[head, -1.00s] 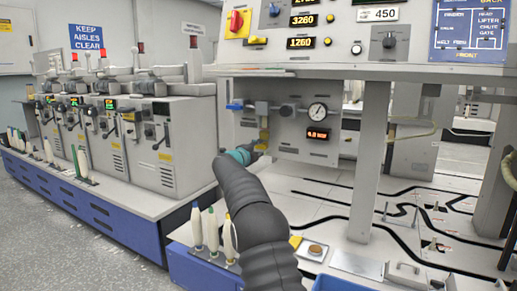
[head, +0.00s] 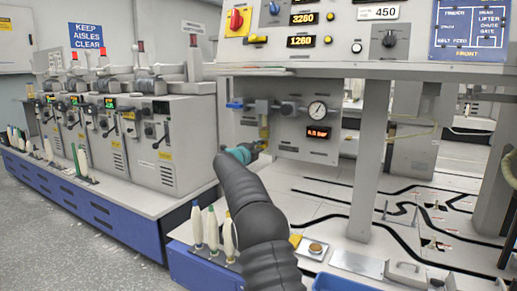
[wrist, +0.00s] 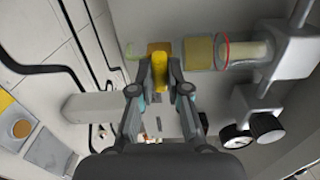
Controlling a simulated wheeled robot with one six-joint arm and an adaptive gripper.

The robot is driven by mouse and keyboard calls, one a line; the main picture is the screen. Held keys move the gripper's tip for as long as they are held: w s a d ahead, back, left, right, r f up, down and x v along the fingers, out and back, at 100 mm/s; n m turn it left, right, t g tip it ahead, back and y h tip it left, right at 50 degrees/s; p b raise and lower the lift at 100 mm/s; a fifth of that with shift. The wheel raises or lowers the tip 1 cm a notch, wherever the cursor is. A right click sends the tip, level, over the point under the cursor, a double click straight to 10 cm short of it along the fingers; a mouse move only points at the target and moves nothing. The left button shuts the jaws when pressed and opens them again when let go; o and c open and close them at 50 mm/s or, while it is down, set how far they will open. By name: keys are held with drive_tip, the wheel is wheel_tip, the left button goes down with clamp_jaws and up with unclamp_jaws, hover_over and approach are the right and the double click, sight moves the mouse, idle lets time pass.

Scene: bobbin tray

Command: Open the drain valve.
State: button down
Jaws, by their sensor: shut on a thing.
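The drain valve's yellow lever (wrist: 159,72) sits under the clear filter bowl (wrist: 199,53) in the wrist view. My gripper (wrist: 159,90) has a finger on each side of the lever and is shut on it. In the head view my gripper (head: 257,147) reaches the foot of the yellowish bowl (head: 264,126) on the grey panel. The fingers hide much of the valve there, and I cannot tell how far the lever is turned.
A round gauge (head: 317,111) and a small red-lit display (head: 318,132) are right of the bowl. A blue handle (head: 235,105) is at its upper left. Bobbins (head: 213,230) stand upright below my arm. A grey post (head: 368,160) stands to the right.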

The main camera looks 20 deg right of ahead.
drive_tip(key=shift+m+b, duration=3)
drive_tip(key=shift+m, duration=5.6)
drive_tip(key=c, duration=1.1)
unclamp_jaws()
drive_tip(key=shift+c, duration=0.2)
drive_tip(key=v, duration=1.2)
